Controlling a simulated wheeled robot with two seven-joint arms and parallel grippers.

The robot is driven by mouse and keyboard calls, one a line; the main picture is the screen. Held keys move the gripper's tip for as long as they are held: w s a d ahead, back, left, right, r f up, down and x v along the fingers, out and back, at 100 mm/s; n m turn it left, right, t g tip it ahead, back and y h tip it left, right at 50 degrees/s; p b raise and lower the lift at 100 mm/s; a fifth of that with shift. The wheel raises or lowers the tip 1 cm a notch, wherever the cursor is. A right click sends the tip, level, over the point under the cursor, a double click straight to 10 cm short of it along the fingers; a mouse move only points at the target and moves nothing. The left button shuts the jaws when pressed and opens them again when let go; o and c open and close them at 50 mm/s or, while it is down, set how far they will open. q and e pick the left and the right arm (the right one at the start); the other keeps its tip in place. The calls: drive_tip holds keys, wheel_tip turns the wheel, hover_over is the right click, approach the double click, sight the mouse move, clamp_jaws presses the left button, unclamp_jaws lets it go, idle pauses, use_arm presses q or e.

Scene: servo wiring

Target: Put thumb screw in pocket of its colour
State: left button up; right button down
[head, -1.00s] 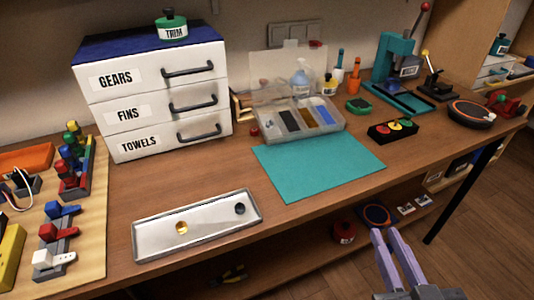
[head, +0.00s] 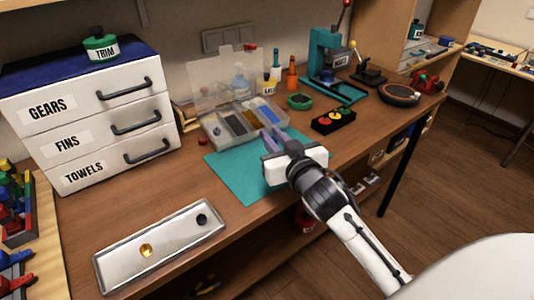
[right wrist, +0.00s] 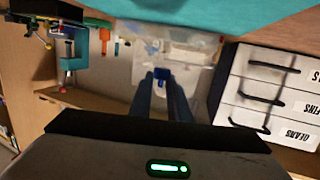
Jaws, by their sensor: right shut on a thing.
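My right gripper (head: 268,136) is over the teal mat, just in front of the organiser box (head: 228,141). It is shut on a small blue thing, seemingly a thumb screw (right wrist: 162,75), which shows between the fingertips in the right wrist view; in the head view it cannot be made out. The box has an open clear lid and pockets, among them dark, tan and blue; the fingers partly cover its near right side. A metal tray (head: 120,272) holds a gold thumb screw (head: 146,250) and a dark one (head: 202,219). My left gripper is not in view.
A white drawer unit (head: 95,125) stands left of the box. A black block with coloured buttons (head: 333,121), a green round dish (head: 299,101) and a teal press (head: 325,60) are to the right. The teal mat (head: 232,178) is otherwise clear.

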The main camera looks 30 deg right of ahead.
drive_tip(key=shift+m+h, duration=0.4)
drive_tip(key=f, duration=0.1)
drive_tip(key=w+d+f, duration=0.2)
drive_tip(key=f, duration=0.1)
drive_tip(key=shift+w+d+b, duration=0.15)
drive_tip(key=shift+d+b, duration=0.1)
drive_tip(key=shift+b, duration=0.15)
drive_tip(key=shift+f+b, duration=0.3)
drive_tip(key=shift+f, duration=1.75)
drive_tip(key=shift+f, duration=0.15)
drive_tip(key=c, duration=1.7)
unclamp_jaws()
drive_tip(key=shift+o, duration=0.2)
